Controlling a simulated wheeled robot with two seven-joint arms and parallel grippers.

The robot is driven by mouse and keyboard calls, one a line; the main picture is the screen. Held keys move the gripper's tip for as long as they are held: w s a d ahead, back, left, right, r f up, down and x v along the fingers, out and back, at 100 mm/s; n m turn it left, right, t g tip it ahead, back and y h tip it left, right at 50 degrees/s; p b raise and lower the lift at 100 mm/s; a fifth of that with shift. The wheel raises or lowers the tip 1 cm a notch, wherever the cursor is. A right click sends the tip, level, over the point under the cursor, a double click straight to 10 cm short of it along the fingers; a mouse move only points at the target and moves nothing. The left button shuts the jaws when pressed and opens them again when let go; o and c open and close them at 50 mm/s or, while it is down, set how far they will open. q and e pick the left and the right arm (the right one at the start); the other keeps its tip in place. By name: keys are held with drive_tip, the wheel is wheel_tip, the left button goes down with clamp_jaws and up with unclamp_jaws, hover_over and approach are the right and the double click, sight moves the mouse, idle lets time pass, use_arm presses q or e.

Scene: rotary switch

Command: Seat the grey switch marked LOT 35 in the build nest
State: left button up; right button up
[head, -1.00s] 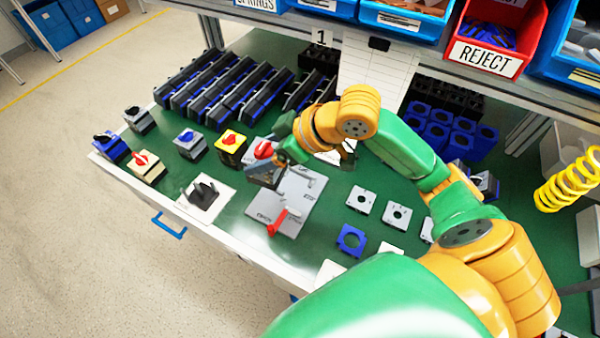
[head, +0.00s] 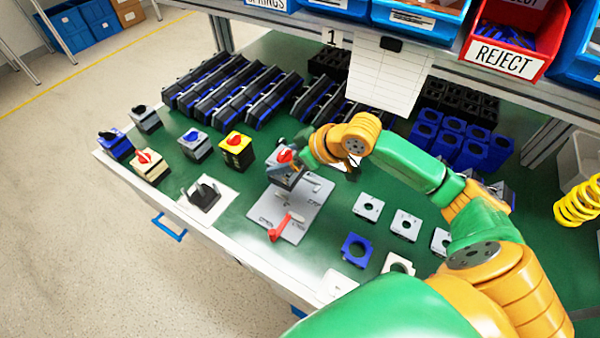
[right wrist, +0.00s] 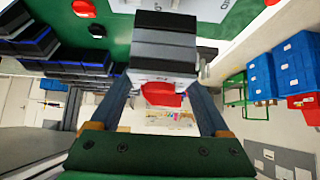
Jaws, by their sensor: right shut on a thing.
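My right gripper (head: 292,166) is shut on a grey switch (head: 285,176) with a red knob. In the right wrist view the switch (right wrist: 163,50) sits between the two fingers, with its red knob towards the wrist. I cannot read a lot mark on it. In the head view it appears over the back left part of a grey plate (head: 309,215) with a red lever (head: 285,228). Whether it touches the plate is unclear. A black fixture (head: 204,193) stands on a white square to the left. I cannot tell which is the build nest. My left gripper is not in view.
Loose square plates (head: 368,206) lie to the right. Black and blue racks (head: 232,90) fill the back. A red REJECT bin (head: 505,45) hangs above.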

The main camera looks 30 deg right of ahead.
sight(303, 173)
drive_tip(key=d+f, duration=0.1)
drive_tip(key=f, duration=0.1)
drive_tip(key=d+f, duration=0.1)
drive_tip(key=f, duration=0.1)
drive_tip(key=d+f, duration=0.1)
drive_tip(key=f, duration=0.1)
drive_tip(key=shift+s+d+f, duration=0.1)
drive_tip(key=shift+s+f, duration=0.1)
drive_tip(key=shift+f, duration=0.4)
drive_tip(key=shift+f, duration=0.1)
drive_tip(key=o, duration=1.4)
drive_tip(key=shift+o, duration=0.2)
drive_tip(key=shift+s+r, duration=0.1)
drive_tip(key=shift+r, duration=0.15)
drive_tip(key=p+v, duration=0.6)
drive_tip(key=v, duration=0.5)
drive_tip(key=shift+s+r, duration=0.25)
drive_tip(key=shift+r, duration=0.05)
